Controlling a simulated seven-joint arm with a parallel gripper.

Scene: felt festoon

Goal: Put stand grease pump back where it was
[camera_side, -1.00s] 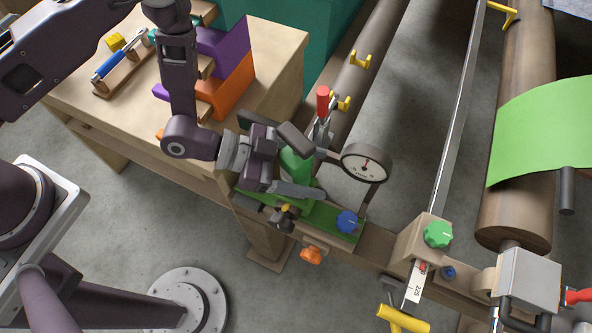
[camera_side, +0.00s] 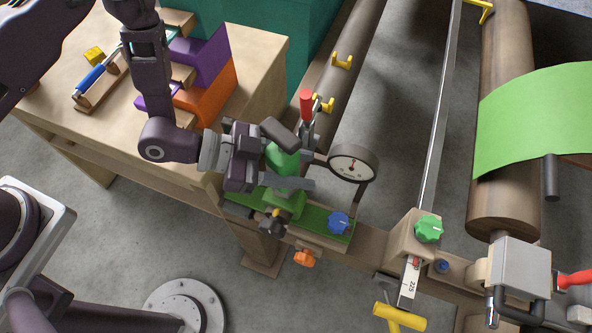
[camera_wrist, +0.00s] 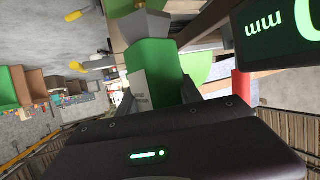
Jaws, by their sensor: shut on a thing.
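The grease pump is a green upright body (camera_side: 283,158) with a paler green foot (camera_side: 287,205). My gripper (camera_side: 291,160) is shut on the body from the left, one finger on each side, hiding part of it. The pump stands over a dark green strip (camera_side: 322,224) on the wooden beam; I cannot tell whether its foot touches the strip. In the wrist view, the green body (camera_wrist: 155,72) shows between my fingers with a grey label on its face.
A round dial gauge (camera_side: 352,164) and a red-handled clamp (camera_side: 306,105) stand close to the right. A blue knob (camera_side: 339,222), a black knob and an orange knob (camera_side: 304,258) are near the strip. A wooden bench (camera_side: 255,60) with coloured blocks lies behind left.

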